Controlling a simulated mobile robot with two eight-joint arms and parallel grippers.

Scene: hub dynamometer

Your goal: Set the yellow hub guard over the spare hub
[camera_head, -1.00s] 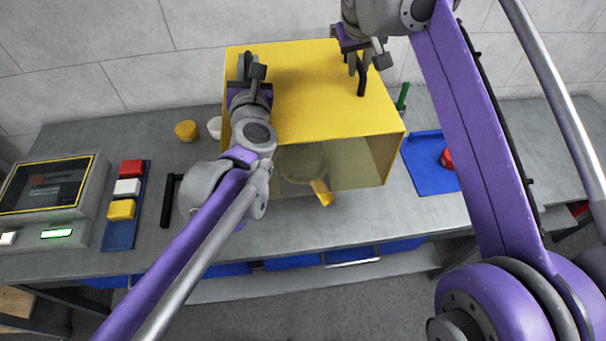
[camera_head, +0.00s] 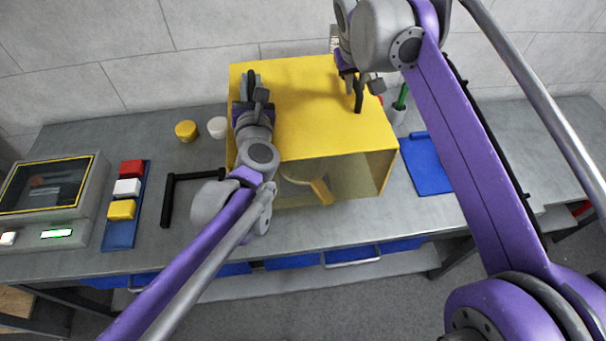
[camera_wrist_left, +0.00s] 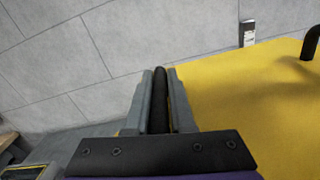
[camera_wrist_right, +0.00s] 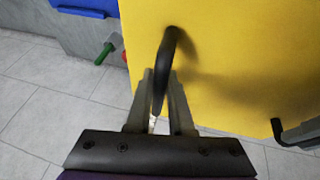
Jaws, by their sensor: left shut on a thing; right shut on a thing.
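The yellow hub guard (camera_head: 330,115) is a box with an open front and black handles on top. My left gripper (camera_head: 252,88) is shut on its left handle (camera_wrist_left: 160,100). My right gripper (camera_head: 358,84) is shut on its right handle (camera_wrist_right: 165,62). The guard is over the middle of the bench, roughly level. Through its open front I see a pale round part (camera_head: 300,173), apparently the spare hub, with a yellow block (camera_head: 321,191) at its front. I cannot tell whether the guard's lower edge touches the bench; my left arm hides its front left corner.
A black bracket (camera_head: 168,200), a blue tray of coloured blocks (camera_head: 120,235) and a screen console (camera_head: 50,190) are on the left. A blue tray (camera_head: 424,165) and green-handled tool (camera_head: 402,97) are at right.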

